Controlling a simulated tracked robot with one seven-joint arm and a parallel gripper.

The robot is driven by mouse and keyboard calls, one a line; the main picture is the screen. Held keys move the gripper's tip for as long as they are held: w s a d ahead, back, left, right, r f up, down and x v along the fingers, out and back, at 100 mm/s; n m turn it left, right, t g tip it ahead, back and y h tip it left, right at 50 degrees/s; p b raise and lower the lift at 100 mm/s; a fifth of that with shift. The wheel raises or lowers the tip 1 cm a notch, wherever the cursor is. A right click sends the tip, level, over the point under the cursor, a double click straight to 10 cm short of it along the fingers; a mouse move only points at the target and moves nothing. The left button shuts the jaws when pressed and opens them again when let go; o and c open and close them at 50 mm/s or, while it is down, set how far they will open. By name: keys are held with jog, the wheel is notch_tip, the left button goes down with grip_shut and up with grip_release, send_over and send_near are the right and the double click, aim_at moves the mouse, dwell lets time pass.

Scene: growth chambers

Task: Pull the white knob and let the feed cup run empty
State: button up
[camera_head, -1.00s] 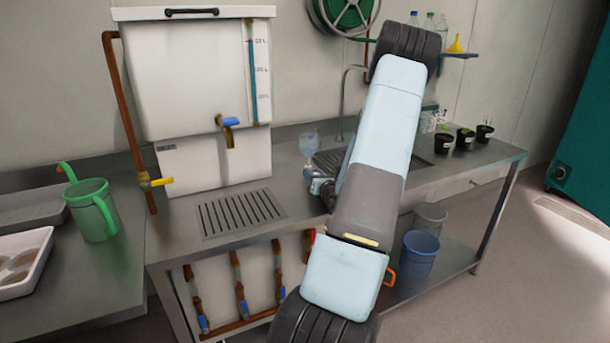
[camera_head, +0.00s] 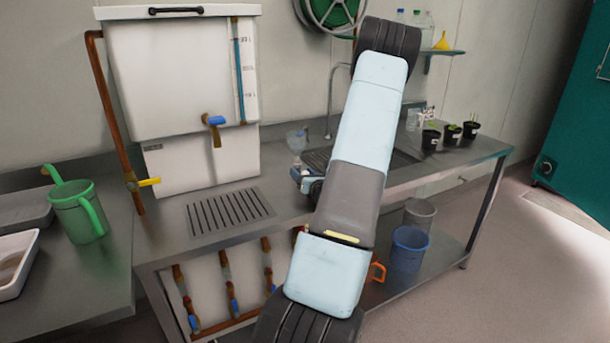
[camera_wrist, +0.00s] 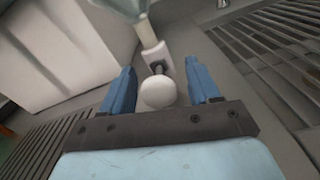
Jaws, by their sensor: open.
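The white knob (camera_wrist: 157,92) is a round ball in the wrist view, on a short dark stem below a pale valve body. The feed cup (camera_head: 297,140) is a clear funnel-like cup on the steel bench; its lower part (camera_wrist: 128,8) shows at the top of the wrist view. I cannot tell the liquid level in it. My gripper (camera_wrist: 159,70) is open, its two blue fingers on either side of the knob with gaps on both sides. In the head view my gripper (camera_head: 307,183) is just below the cup, partly hidden by my arm; the knob is not distinguishable there.
A white tank (camera_head: 180,80) with a blue-handled tap stands left of the cup. A drain grate (camera_head: 228,211) lies in the bench before it. A green jug (camera_head: 79,212) stands far left. Black plant pots (camera_head: 452,134) stand at the right, a blue bucket (camera_head: 409,250) below.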

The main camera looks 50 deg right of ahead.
jog(key=v, duration=1.3)
jog(key=shift+s+a, duration=0.15)
jog(key=shift+s, duration=0.2)
jog(key=shift+w, duration=0.1)
jog(key=w+a+r+n+y, duration=0.6)
jog(key=a+n+y, duration=0.1)
jog(key=a, duration=0.2)
jog(key=a+r+n+g+y, duration=0.45)
jog(key=a+n, duration=0.35)
jog(key=a, duration=0.4)
jog(key=a+r+n+g+y, duration=0.4)
jog(key=a+n, duration=0.3)
jog(key=a, duration=0.4)
jog(key=s+a+r+n+g+h, duration=0.2)
jog(key=s+a+n+g+h, duration=0.2)
jog(key=s+a+n+g, duration=0.45)
jog(key=s+d+r+n+t+h, duration=0.1)
jog(key=s+r+n+t+h, duration=0.4)
jog(key=r+n, duration=0.3)
jog(key=shift+s+n+h, duration=0.45)
jog(key=shift+s+n, duration=0.2)
jog(key=shift+n, duration=1.2)
